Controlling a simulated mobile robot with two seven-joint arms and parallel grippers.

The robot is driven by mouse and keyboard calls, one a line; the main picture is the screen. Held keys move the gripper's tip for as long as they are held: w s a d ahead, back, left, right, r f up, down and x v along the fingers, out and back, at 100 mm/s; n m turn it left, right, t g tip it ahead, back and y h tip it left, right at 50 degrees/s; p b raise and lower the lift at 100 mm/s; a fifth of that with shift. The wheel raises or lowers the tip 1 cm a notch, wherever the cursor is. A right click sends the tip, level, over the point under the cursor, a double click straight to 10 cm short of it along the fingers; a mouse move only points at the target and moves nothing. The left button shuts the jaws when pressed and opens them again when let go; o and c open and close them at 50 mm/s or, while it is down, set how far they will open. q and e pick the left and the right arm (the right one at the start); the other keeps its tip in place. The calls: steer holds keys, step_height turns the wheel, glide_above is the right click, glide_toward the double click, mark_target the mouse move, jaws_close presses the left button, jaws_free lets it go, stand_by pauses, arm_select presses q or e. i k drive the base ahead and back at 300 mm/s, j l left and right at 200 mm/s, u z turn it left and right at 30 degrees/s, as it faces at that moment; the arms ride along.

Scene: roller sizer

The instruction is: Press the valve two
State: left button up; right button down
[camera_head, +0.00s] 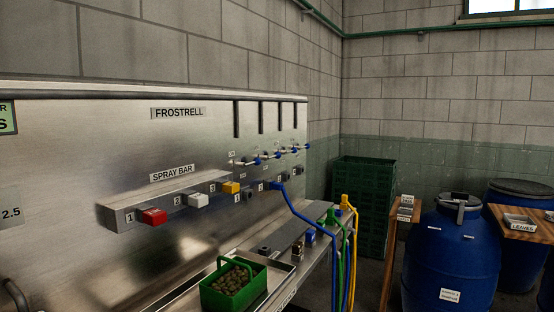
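A metal spray bar panel on the steel machine carries a red button (153,216) labelled 1, a white button (197,201) labelled 2 and a yellow button (231,187) labelled 3. Further right on the machine face is a row of small blue-handled valves (277,155) with labels too small to read. Below them are dark fittings (250,196) with small number labels, one of them joined to a blue hose (310,222). I cannot tell from the picture which part is called valve two. Neither of my grippers shows in the head view.
A green basket (232,287) of small olive-coloured pieces stands on a metal tray in front of the machine. Green and yellow hoses (354,235) hang at the right end. Stacked green crates (362,200), blue barrels (452,255) and wooden boards (530,226) stand further right.

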mark_target(277, 155)
steer(key=i+l, duration=0.25)
steer(key=l, duration=0.15)
steer(key=i+l+u, duration=0.1)
steer(key=i+l, duration=0.15)
steer(key=l, duration=0.15)
steer(key=i+l, duration=0.2)
steer(key=l, duration=0.2)
steer(key=i+l+u, duration=0.1)
steer(key=i+l, duration=0.15)
steer(key=l, duration=0.15)
steer(key=i+l, duration=0.2)
steer(key=l, duration=0.25)
steer(key=i+l, duration=0.25)
steer(key=l, duration=0.15)
steer(key=i+l+u, duration=0.1)
steer(key=l, duration=0.35)
steer(key=i+l, duration=0.3)
steer(key=l, duration=0.15)
steer(key=u, duration=0.05)
